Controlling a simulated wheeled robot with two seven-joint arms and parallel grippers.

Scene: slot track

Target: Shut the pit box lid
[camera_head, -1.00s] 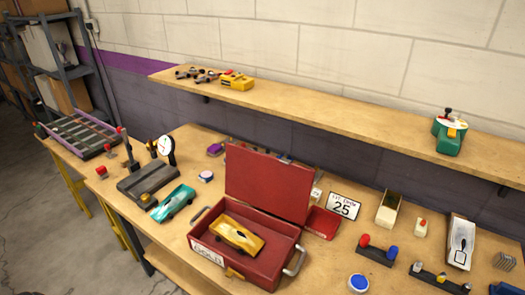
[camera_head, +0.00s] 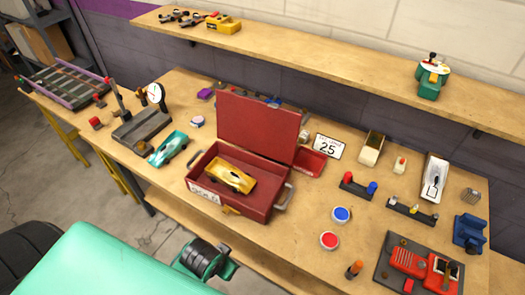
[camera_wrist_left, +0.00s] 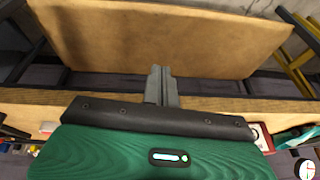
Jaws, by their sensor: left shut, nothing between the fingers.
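The red pit box (camera_head: 231,207) sits on the workbench in the head view, with a pale label on its front and a handle on its right side. Its lid (camera_head: 258,126) stands open, roughly upright at the back. A yellow car (camera_head: 230,177) lies inside. My left gripper (camera_wrist_left: 162,72) shows in the left wrist view, its fingers together and empty, with the bench edge behind them. In the head view my green left arm is at the lower left, in front of the bench; its fingertips are not clear there. My right gripper is not in view.
A teal car (camera_head: 168,149) and a dial gauge (camera_head: 154,93) stand left of the box. A number 25 sign (camera_head: 328,147), a blue round pot (camera_head: 341,214) and a red one (camera_head: 329,240) are to its right. A wall shelf (camera_head: 320,63) runs behind.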

